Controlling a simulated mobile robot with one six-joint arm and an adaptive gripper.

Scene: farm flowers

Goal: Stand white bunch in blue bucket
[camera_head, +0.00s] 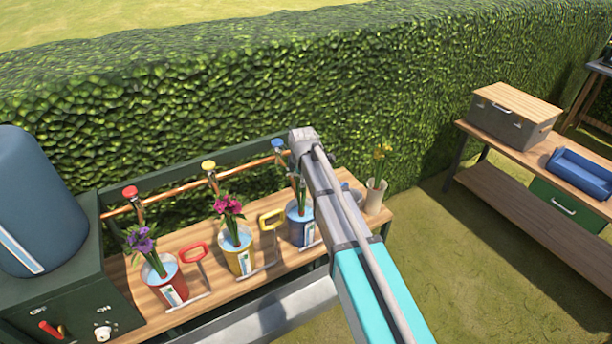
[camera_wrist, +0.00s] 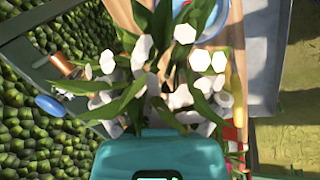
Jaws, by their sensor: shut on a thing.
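The white bunch (camera_wrist: 130,105) fills the middle of the wrist view, with white blooms and long green leaves. My gripper (camera_wrist: 160,90) is shut on it, its fingers mostly hidden by blooms and leaves. In the head view, green stems of the bunch (camera_head: 302,192) show just left of my arm, above the blue bucket (camera_head: 297,231). The stems reach down to the bucket's mouth and look upright. My arm hides the blooms and part of the bucket there, so I cannot tell how deep the stems sit or whether the bunch touches the bottom.
A red bucket (camera_head: 170,290) with purple flowers and a yellow bucket (camera_head: 239,258) with pink flowers stand left on the wooden bench (camera_head: 150,318). A pale vase (camera_head: 375,197) with yellow flowers stands right. Taps on a copper pipe (camera_head: 180,187) run behind.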

